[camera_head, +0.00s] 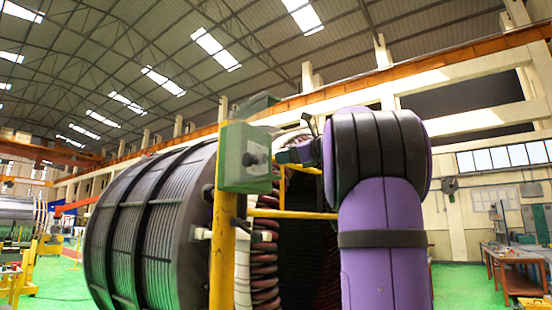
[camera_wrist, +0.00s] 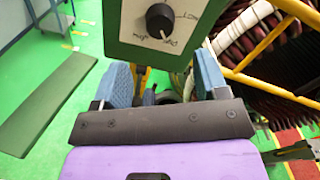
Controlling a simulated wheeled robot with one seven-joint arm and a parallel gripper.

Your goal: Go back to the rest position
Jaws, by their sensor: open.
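My purple and black arm reaches forward in the head view, with my gripper (camera_head: 292,154) at its end, just right of a green control box (camera_head: 232,172). In the wrist view my gripper (camera_wrist: 163,78) shows two blue fingers spread apart with nothing held between them. The control box (camera_wrist: 128,28) with its black knob (camera_wrist: 160,20) stands just beyond the fingertips. Handwritten marks sit around the knob. Whether a fingertip touches the box I cannot tell. In the head view the knob (camera_head: 256,148) faces right, towards my gripper.
A yellow post (camera_head: 222,260) carries the box. Behind it lies the large dark stator (camera_head: 150,225) with reddish coils (camera_head: 266,275) and yellow rails. A workbench (camera_head: 515,282) stands far right. A dark mat (camera_wrist: 48,105) lies on the open green floor at left in the wrist view.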

